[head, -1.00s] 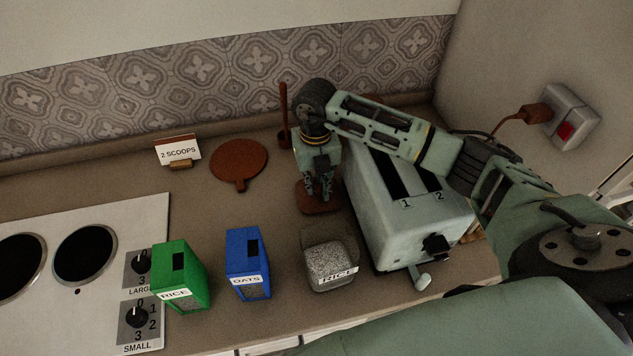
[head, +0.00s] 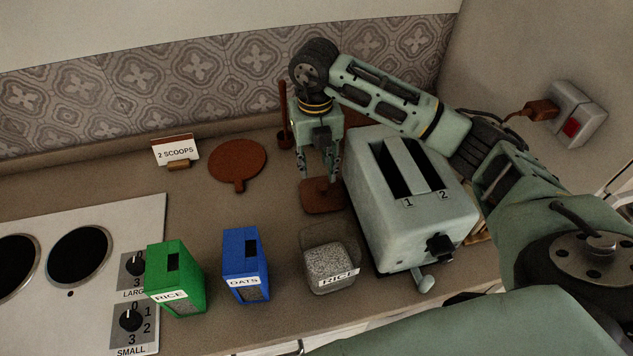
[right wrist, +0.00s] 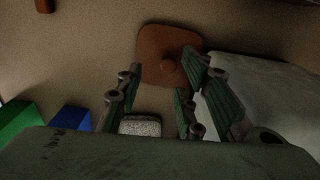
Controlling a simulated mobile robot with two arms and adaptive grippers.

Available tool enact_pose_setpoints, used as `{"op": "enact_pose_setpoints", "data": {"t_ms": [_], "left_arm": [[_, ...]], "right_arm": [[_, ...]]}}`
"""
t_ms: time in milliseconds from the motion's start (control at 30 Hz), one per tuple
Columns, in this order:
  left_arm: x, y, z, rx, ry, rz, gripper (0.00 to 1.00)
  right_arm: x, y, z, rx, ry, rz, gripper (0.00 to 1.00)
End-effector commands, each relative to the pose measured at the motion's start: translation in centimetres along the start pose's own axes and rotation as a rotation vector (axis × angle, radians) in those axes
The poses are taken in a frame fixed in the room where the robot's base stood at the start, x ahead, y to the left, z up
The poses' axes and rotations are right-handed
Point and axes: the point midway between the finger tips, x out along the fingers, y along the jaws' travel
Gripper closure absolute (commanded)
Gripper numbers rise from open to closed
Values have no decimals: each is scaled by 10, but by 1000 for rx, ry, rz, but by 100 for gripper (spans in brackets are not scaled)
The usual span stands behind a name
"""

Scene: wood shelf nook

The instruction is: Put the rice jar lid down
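The rice jar lid (head: 321,201), a brown square plate with a small knob, lies flat on the counter left of the toaster. It also shows in the right wrist view (right wrist: 164,45). My right gripper (head: 320,176) is open and empty just above the lid, fingers pointing down. In the right wrist view its fingers (right wrist: 163,64) are spread apart with the lid beyond them. The rice jar (head: 330,281) stands uncovered in front of the lid, full of speckled rice. My left gripper is not in view.
A grey toaster (head: 420,225) stands close to the right of the lid. Blue oats box (head: 243,262) and green rice box (head: 172,275) stand left of the jar. A brown round board (head: 238,160), a "2 scoops" card (head: 175,149) and a hob (head: 100,220) are farther left.

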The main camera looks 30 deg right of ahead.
Motion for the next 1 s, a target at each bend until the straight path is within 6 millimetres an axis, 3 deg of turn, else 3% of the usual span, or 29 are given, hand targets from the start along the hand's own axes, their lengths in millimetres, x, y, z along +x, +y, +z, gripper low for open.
{"op": "enact_pose_setpoints", "data": {"t_ms": [200, 333, 1000], "left_arm": [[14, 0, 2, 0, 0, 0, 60], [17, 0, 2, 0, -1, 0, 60], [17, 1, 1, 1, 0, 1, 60]], "right_arm": [[-38, 1, 1, 0, -3, 2, 65], [-50, 0, 0, 0, -1, 1, 65], [-53, 0, 0, -1, 1, 0, 65]]}}
